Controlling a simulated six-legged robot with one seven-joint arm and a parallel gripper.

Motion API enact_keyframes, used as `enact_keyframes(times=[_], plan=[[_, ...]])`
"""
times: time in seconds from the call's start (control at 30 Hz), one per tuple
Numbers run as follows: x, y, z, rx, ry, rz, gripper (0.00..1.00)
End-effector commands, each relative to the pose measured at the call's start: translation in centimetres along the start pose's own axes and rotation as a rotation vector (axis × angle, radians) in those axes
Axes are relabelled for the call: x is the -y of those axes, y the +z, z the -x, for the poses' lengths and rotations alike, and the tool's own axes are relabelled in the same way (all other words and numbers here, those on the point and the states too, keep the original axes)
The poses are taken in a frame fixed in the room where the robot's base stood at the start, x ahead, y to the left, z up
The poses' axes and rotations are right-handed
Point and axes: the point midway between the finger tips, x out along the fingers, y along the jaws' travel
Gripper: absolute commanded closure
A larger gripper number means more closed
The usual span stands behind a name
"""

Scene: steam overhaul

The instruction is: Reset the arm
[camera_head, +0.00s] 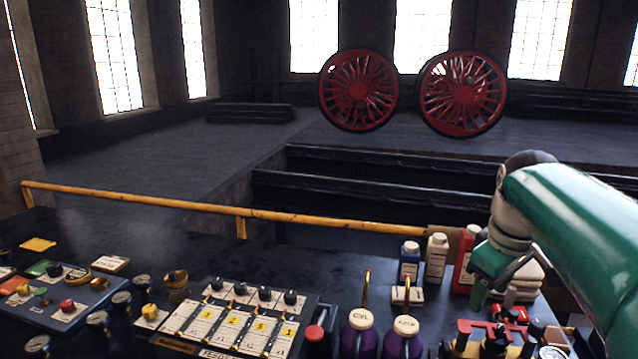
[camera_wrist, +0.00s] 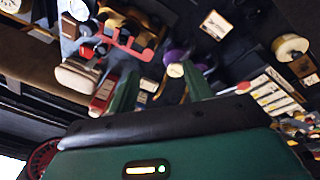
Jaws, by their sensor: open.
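My green arm comes in from the right in the head view, with my gripper (camera_head: 492,286) pointing down over the right part of the dark bench (camera_head: 130,262). In the wrist view my gripper (camera_wrist: 160,88) shows two green fingers spread apart with nothing held between them. In the head view it is just right of a red container (camera_head: 464,262) and hides part of it. A pale folded-looking item (camera_head: 527,277) lies behind the fingers. Whether the fingertips touch anything beneath cannot be told.
A blue bottle (camera_head: 409,264) and a white bottle (camera_head: 436,258) stand left of the gripper. Two purple oilers (camera_head: 359,338) and a red tool (camera_head: 492,331) are in front. A numbered rack (camera_head: 232,327) is farther left. A yellow rail (camera_head: 190,203) runs behind; red wheels (camera_head: 358,90) stand beyond.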

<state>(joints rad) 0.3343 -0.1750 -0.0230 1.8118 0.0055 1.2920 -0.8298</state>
Motion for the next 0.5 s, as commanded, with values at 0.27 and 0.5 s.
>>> enact_keyframes(times=[0.27, 0.5], plan=[[11.6, 2.0, -2.0, -0.152, 0.042, -0.239, 0.49], [18.4, 4.9, -5.4, -0.271, 0.019, -0.427, 0.49]])
